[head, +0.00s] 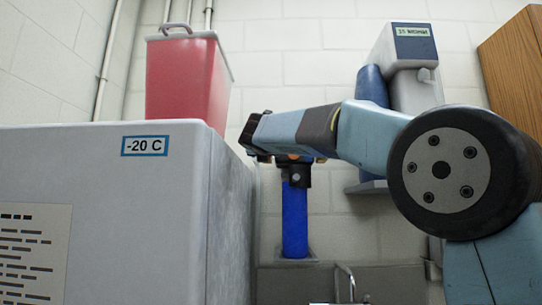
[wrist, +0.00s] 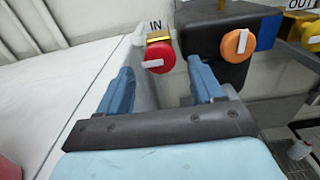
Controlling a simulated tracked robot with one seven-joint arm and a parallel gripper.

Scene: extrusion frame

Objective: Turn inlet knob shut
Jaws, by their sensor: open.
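The inlet knob (wrist: 160,57) is red with a white bar on its face, on a brass valve under an "IN" label (wrist: 155,26) in the wrist view. The bar lies nearly level across the picture. My gripper (wrist: 158,66) is open, its two blue fingers left and right of the knob in the picture. I cannot tell whether either finger touches it. In the head view the arm's far end reaches the black filter head (head: 295,175) above a blue cylinder (head: 295,220); the red knob is hidden there.
An orange knob (wrist: 238,43) sits on the black head, right of the red one. A yellow knob (wrist: 310,32) is by the "OUT" label. A white freezer (head: 110,220) marked -20 C stands close at left, with a red bin (head: 185,80) on top.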

